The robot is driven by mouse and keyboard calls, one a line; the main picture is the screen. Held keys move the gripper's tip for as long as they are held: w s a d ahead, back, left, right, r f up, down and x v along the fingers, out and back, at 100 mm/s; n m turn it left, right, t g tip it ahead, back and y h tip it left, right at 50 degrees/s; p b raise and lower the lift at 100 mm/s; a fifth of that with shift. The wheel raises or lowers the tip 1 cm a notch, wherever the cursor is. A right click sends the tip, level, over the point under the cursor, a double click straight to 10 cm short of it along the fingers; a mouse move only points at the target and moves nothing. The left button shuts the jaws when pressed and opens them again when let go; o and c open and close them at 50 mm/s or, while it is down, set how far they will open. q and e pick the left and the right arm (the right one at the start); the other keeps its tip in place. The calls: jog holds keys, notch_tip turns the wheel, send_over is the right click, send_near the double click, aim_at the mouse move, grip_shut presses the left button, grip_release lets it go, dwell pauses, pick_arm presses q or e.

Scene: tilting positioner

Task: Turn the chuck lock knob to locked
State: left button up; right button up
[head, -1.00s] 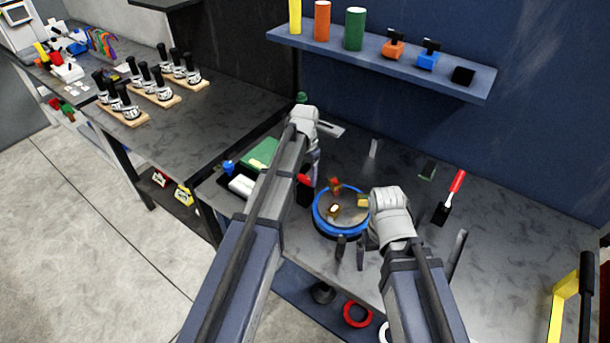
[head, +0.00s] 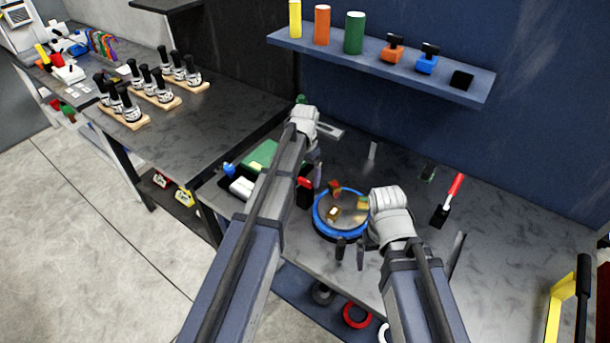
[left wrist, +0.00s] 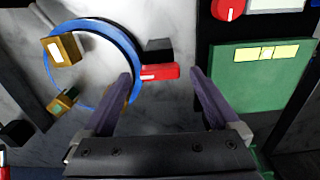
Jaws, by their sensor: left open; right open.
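A red bar-shaped knob (left wrist: 160,72) with a white mark sits against a black block (left wrist: 158,48) beside the positioner's blue ring (left wrist: 138,55). In the head view the red knob (head: 304,182) is just left of the round positioner (head: 322,228), partly behind my left arm. My left gripper (left wrist: 160,76) is open, its fingertips on either side of the red knob in the picture. I cannot tell whether they touch it. It also shows in the head view (head: 318,174). My right gripper (head: 350,250) is open at the positioner's front edge, partly hidden by its wrist.
Brass blocks (left wrist: 66,49) stand on the positioner's disc. A green panel (left wrist: 255,95) and a second red knob (left wrist: 228,8) on a dark panel lie to the right in the wrist view.

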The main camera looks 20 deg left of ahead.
aim_at(305, 180)
pick_arm(q)
notch_tip(305, 180, up, 7)
jog(key=p, duration=0.5)
jog(key=shift+f+p, duration=0.2)
jog(key=shift+p, duration=0.2)
jog(key=shift+f, duration=0.2)
notch_tip(305, 180, down, 8)
jog(key=b, duration=0.8)
jog(key=shift+r, duration=0.15)
jog(key=shift+r, duration=0.1)
